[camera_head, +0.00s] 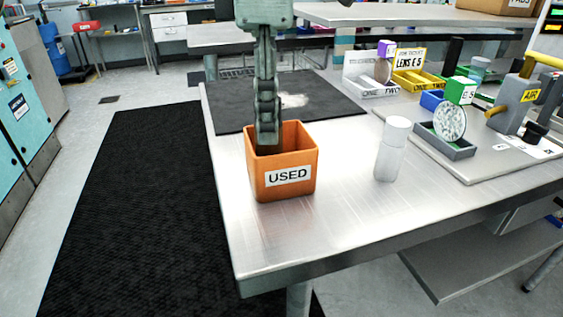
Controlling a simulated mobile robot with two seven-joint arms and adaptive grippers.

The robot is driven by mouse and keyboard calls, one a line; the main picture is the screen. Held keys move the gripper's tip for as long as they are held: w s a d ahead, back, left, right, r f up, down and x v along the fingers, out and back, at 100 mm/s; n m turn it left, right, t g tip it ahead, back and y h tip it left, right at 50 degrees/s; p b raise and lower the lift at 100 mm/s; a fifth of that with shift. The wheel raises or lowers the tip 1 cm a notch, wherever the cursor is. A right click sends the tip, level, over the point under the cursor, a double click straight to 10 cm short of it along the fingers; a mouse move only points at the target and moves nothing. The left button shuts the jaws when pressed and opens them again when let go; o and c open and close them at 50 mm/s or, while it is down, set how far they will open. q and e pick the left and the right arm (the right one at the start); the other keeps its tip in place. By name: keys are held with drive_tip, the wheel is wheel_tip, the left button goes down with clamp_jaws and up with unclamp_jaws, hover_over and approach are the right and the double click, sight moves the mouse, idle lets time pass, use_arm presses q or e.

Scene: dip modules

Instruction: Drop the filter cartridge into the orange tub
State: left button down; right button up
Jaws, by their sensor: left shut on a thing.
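The orange tub (302,158), labelled "USED", stands near the left front of the metal table. My left gripper (268,138) reaches down from above, with its fingertips at the tub's mouth by the back left. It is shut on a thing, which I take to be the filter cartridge. Only a dark bit shows below the fingertips, and the tub's front wall hides the rest. I cannot tell if it touches the tub floor. My right gripper is not in view.
At the right are a grey holder with a round disc (450,122), a yellow rack (412,80) and a yellow-handled fixture (512,100). The table front is clear.

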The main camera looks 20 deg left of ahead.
use_arm(q)
drive_tip(key=shift+f, duration=0.15)
drive_tip(key=c, duration=1.1)
unclamp_jaws()
wheel_tip(320, 180, up, 12)
